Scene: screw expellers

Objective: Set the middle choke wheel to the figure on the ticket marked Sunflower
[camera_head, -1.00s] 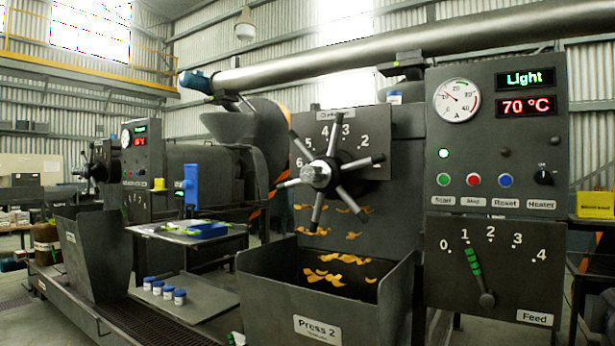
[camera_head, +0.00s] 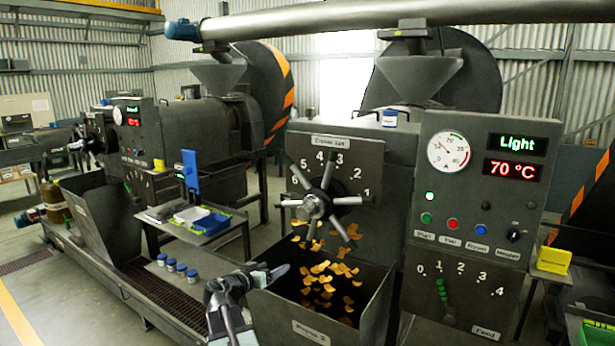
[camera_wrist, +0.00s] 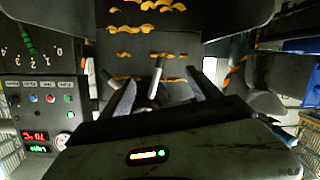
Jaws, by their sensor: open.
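The choke wheel (camera_head: 314,205) of Press 2 has a pale hub and several spokes. It stands before a plate (camera_head: 362,160) numbered 1 to 6; one spoke points up between 3 and 4. My gripper (camera_head: 262,276) is open and empty, low and left of the wheel, in front of the chute (camera_head: 345,300). In the wrist view, which is upside down, a pale spoke (camera_wrist: 157,78) shows between its fingers (camera_wrist: 163,97); I cannot tell how far off it is. No ticket reading Sunflower is legible; the press display (camera_head: 523,143) reads Light.
Left of the wheel, a small table (camera_head: 233,222) carries a blue tray (camera_head: 211,222) and papers. Several blue-lidded jars (camera_head: 181,270) stand on a lower ledge. A control panel (camera_head: 478,210) with a Feed lever (camera_head: 445,300) is to the right. Another press stands far left.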

